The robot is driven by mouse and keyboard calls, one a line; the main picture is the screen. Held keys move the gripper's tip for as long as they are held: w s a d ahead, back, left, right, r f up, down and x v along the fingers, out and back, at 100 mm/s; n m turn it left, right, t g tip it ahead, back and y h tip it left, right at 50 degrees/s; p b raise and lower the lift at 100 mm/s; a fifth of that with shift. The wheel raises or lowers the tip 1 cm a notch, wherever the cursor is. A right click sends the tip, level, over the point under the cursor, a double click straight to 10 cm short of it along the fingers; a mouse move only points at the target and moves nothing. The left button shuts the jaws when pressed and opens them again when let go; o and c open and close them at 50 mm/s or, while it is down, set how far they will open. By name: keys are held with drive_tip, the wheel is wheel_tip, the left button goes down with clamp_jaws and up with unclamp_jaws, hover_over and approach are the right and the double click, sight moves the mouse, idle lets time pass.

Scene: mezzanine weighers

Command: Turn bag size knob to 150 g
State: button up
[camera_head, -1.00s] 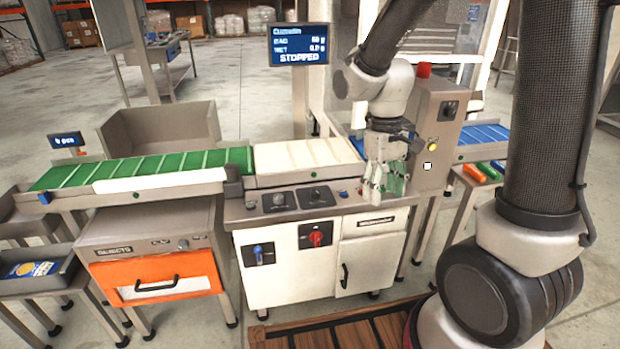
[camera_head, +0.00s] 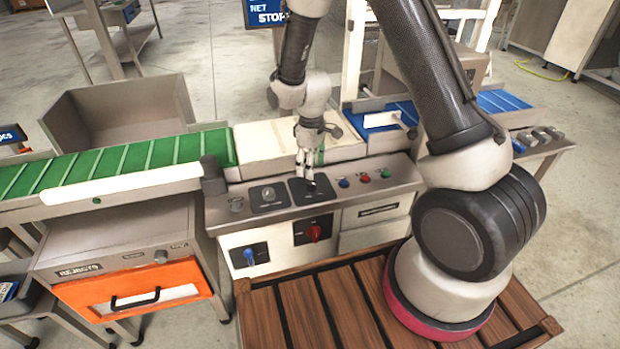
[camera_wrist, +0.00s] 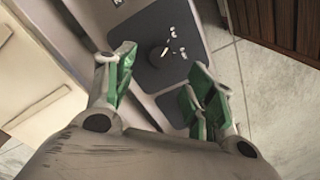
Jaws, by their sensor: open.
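Two dark knob plates lie on the grey sloping control panel (camera_head: 228,215). The left plate carries a grey knob (camera_head: 268,194). My gripper (camera_head: 307,179) is over the right plate (camera_head: 321,194), fingers pointing down, and partly hides it. In the wrist view my open gripper (camera_wrist: 163,68), with green-padded fingers, frames a dark plate (camera_wrist: 150,75) with a dark round knob (camera_wrist: 160,53) and several small white marks around it. The knob is between and beyond the fingertips; I cannot tell whether they touch it. The marks and the plate labels are too small to read.
A blue button (camera_head: 344,183), a red button (camera_head: 366,179) and a green button (camera_head: 385,172) sit right of the plates. A blue switch (camera_head: 249,257) and a red rotary switch (camera_head: 314,233) are on the cabinet front. The pale weighing belt (camera_head: 262,142) lies behind the panel.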

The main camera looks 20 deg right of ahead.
sight(311, 182)
wheel_tip(311, 182, down, 7)
drive_tip(key=shift+r, duration=0.2)
drive_tip(key=shift+c, duration=0.3)
drive_tip(key=c, duration=1)
